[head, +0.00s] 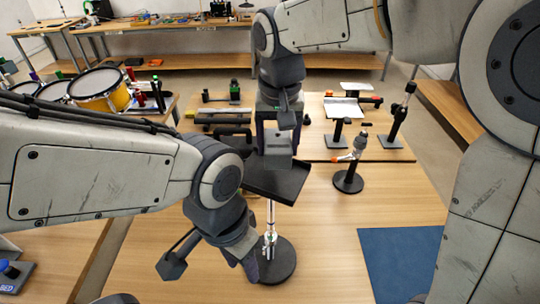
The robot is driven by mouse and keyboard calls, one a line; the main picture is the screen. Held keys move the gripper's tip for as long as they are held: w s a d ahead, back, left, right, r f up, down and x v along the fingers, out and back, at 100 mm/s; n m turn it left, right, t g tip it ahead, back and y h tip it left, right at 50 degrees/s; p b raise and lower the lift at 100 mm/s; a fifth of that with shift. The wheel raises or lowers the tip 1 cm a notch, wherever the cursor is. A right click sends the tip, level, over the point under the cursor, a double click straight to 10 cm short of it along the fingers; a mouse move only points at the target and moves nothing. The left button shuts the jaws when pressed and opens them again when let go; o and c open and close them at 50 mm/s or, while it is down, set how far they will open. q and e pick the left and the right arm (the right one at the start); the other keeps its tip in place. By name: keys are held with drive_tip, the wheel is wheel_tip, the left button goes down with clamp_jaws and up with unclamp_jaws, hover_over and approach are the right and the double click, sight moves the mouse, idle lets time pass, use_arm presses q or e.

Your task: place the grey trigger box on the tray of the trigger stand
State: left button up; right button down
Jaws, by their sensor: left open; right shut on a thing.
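The grey trigger box (279,161) is held between the fingers of my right gripper (279,138), which points down from above. It shows over the back part of the black tray (288,188) of the trigger stand; I cannot tell if it touches the tray. The stand has a shiny pole (270,225) and a round black base (278,262) on the table. My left gripper (256,262) is low beside the pole, at its left, open. Its fingertips are partly hidden by its own wrist, and I cannot tell if they touch the stand.
Other stands (348,181) stand at the right and back right, one with a white top (345,108). A blue mat (398,262) lies at the front right. A black handled item (222,131) is behind the tray at the left. Drums (97,88) are at the far left.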

sight(271, 175)
drive_tip(key=shift+a+f, duration=0.45)
drive_tip(key=shift+a, duration=0.2)
wheel_tip(271, 175, down, 3)
drive_tip(key=shift+s+f+p, duration=0.1)
drive_tip(key=shift+f+p, duration=0.05)
drive_tip(key=shift+p, duration=0.6)
drive_tip(key=shift+f, duration=0.3)
drive_tip(key=shift+f, duration=0.2)
drive_tip(key=shift+c, duration=0.2)
unclamp_jaws()
